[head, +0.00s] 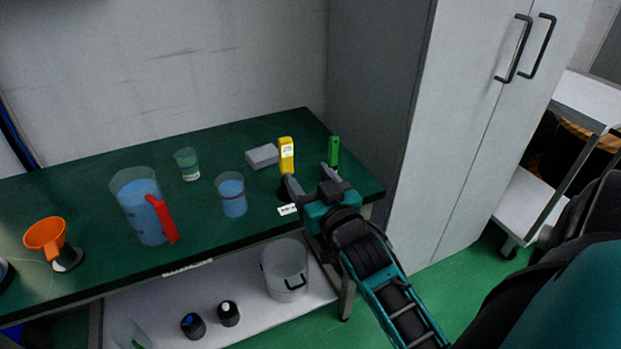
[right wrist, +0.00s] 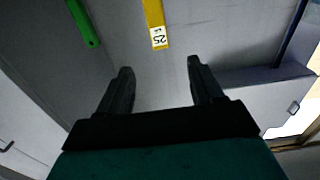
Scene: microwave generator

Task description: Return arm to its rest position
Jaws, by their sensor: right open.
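My right gripper (head: 307,183) is above the right end of the green table (head: 110,185) in the head view. In the right wrist view its two dark fingers (right wrist: 161,80) are spread apart with nothing between them. A yellow tool with a white label (head: 286,155) stands just beyond the fingers; it also shows in the right wrist view (right wrist: 156,22). A green tool (head: 334,151) stands to its right, apart from the fingers. My left gripper is not in view.
A jug of blue liquid with a red handle (head: 140,208), a blue beaker (head: 231,196), a small beaker (head: 187,164), a grey block (head: 262,156) and an orange funnel (head: 45,236) are on the table. A bucket (head: 285,270) is on the lower shelf. A tall cabinet (head: 455,110) stands right.

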